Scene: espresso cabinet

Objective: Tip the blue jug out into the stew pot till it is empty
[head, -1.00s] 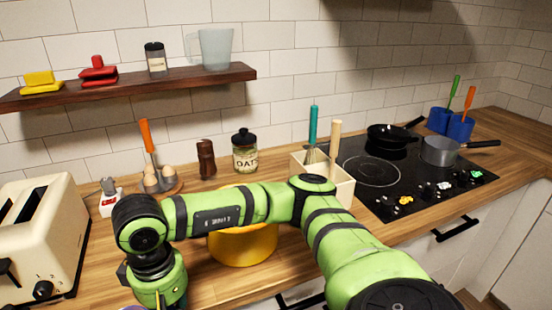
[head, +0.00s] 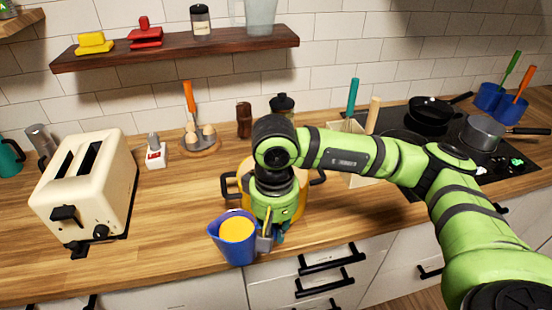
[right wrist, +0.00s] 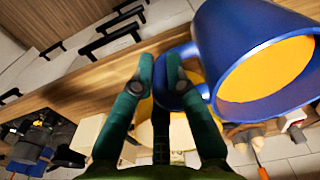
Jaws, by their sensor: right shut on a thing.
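The blue jug (head: 232,252) is close to upright at the front edge of the counter, with orange-yellow contents showing inside. My right gripper (head: 268,238) is shut on its handle, on the jug's right side. In the right wrist view the fingers (right wrist: 160,72) close on the handle, with the jug (right wrist: 212,40) to their right. The yellow stew pot (head: 246,178) stands on the counter just behind the jug and gripper. My right wrist hides most of the pot, including its inside; its dark side handles show. My left gripper is not in view.
A cream toaster (head: 112,190) stands on the left. Behind the pot are an egg holder (head: 203,150), a brown shaker (head: 244,120) and a utensil box (head: 356,178). The hob with pans (head: 484,132) is on the right. Counter between toaster and pot is clear.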

